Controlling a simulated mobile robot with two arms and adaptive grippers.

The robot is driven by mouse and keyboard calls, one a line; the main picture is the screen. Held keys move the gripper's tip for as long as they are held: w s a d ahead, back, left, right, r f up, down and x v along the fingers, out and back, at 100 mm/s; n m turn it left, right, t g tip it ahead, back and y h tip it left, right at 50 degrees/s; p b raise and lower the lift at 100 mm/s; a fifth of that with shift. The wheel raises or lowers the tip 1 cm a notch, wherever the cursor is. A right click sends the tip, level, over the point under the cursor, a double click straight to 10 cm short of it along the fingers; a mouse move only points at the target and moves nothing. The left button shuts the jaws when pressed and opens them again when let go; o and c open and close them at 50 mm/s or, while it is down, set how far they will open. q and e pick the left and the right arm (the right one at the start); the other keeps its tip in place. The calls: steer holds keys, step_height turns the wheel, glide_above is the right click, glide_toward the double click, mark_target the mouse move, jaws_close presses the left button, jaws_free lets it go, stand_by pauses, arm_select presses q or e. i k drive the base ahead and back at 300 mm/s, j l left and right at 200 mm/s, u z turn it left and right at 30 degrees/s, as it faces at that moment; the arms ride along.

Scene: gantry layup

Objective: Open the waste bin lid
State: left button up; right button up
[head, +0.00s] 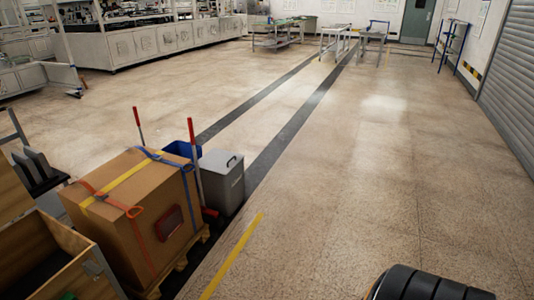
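A grey waste bin (223,186) stands on the floor left of centre, just behind a strapped cardboard box. Its flat grey lid (216,161) looks shut, with a dark handle (231,161) on top. The lower left part of the bin is hidden by the box and a red-handled pole. Neither of my grippers is in view.
The strapped cardboard box (130,200) on a wooden pallet stands in front of the bin. Red-handled poles (191,135) and a blue container (181,149) are beside the bin. An open wooden crate (88,276) is at lower left.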

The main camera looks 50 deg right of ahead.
mark_target(221, 162)
steer(key=z, duration=1.2)
steer(key=i+l+u, duration=0.2)
steer(key=i, duration=0.3)
